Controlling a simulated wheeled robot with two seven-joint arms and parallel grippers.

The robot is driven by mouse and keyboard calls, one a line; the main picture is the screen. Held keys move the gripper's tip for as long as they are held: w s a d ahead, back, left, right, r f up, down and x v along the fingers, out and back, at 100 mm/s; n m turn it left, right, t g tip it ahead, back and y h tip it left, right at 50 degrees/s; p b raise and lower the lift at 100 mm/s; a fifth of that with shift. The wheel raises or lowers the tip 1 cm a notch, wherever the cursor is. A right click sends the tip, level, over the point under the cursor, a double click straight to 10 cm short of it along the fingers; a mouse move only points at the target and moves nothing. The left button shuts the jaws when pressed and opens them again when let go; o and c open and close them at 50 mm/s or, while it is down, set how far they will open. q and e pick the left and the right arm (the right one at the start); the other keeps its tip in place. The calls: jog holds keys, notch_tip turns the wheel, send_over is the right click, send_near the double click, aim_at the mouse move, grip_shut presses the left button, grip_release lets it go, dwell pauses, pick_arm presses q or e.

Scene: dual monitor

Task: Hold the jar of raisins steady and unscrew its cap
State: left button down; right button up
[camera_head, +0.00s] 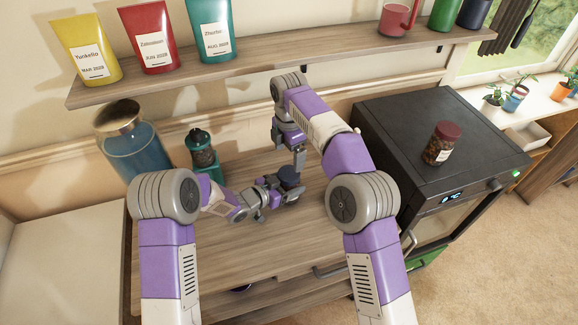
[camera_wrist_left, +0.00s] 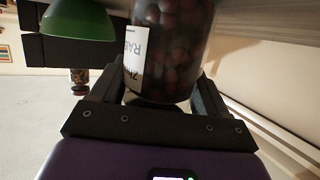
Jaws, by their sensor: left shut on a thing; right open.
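The jar of raisins shows in the left wrist view (camera_wrist_left: 172,50), full of dark round pieces, with a white label partly cut off. My left gripper (camera_head: 279,191) is shut around it over the wooden counter. In the head view mostly its dark cap (camera_head: 289,177) shows; the gripper hides the body. My right gripper (camera_head: 299,163) is open and points down just above the cap. I cannot tell whether its fingers touch the cap.
A black appliance (camera_head: 408,125) with a red-lidded jar (camera_head: 441,143) on top stands at right. A teal grinder (camera_head: 201,150) and blue glass jar (camera_head: 132,150) stand at back left. A shelf (camera_head: 270,52) overhangs the back. The wooden counter (camera_head: 250,240) is clear in front.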

aim_at(289, 173)
jog(key=m, duration=0.8)
jog(key=shift+m, duration=0.3)
jog(key=m, duration=1.2)
jog(key=shift+m, duration=0.3)
jog(key=m, duration=0.8)
jog(key=shift+m, duration=0.3)
jog(key=m, duration=0.4)
jog(key=shift+f+m, duration=0.3)
jog(key=shift+f, duration=0.05)
notch_tip(289, 173, down, 7)
jog(key=shift+f, duration=0.15)
